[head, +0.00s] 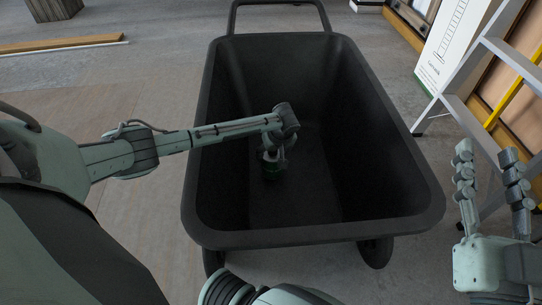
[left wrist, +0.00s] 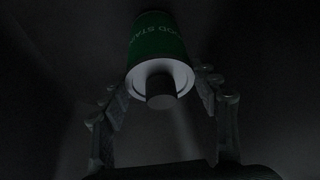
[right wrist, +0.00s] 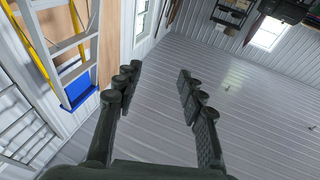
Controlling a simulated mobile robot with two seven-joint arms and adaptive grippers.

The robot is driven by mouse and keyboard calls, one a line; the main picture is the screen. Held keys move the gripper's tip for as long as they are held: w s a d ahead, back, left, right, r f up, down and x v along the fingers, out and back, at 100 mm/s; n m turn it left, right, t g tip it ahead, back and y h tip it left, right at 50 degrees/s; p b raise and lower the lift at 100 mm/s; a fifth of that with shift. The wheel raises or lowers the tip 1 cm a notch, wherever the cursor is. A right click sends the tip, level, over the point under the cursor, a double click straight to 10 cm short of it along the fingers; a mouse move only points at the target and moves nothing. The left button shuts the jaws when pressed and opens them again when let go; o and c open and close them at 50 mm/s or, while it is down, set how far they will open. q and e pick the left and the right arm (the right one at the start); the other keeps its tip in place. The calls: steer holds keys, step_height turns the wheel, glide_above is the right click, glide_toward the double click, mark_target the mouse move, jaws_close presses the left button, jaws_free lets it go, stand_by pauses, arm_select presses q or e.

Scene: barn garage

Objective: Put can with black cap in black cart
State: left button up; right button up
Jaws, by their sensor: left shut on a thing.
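The black cart (head: 425,205) stands in front of me, open at the top. My left arm reaches over its left rim, and my left gripper (head: 275,153) is down inside it. The left gripper is shut on the can with black cap (head: 271,170), a green can that also shows in the left wrist view (left wrist: 158,45) with its cap toward the camera. The fingers (left wrist: 162,88) are on either side of it. I cannot tell whether the can touches the cart floor. My right gripper (head: 487,160) is open and empty, right of the cart; it also shows in the right wrist view (right wrist: 158,80).
A stepladder (head: 462,100) and a white box (head: 455,45) stand right of the cart. A wooden plank (head: 60,44) lies on the floor at the far left. The cart's handle (head: 280,3) is at its far end. The floor left of the cart is clear.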

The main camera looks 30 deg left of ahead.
arm_select(q)
steer(key=shift+f, duration=0.35)
arm_select(e)
steer(key=r, duration=0.1)
steer(key=s+r+t, duration=0.1)
steer(key=a+r+t+y, duration=0.1)
steer(key=shift+s+r, duration=0.2)
steer(key=shift+r, duration=0.15)
arm_select(q)
steer(key=shift+f, duration=0.2)
steer(key=o, duration=1.4)
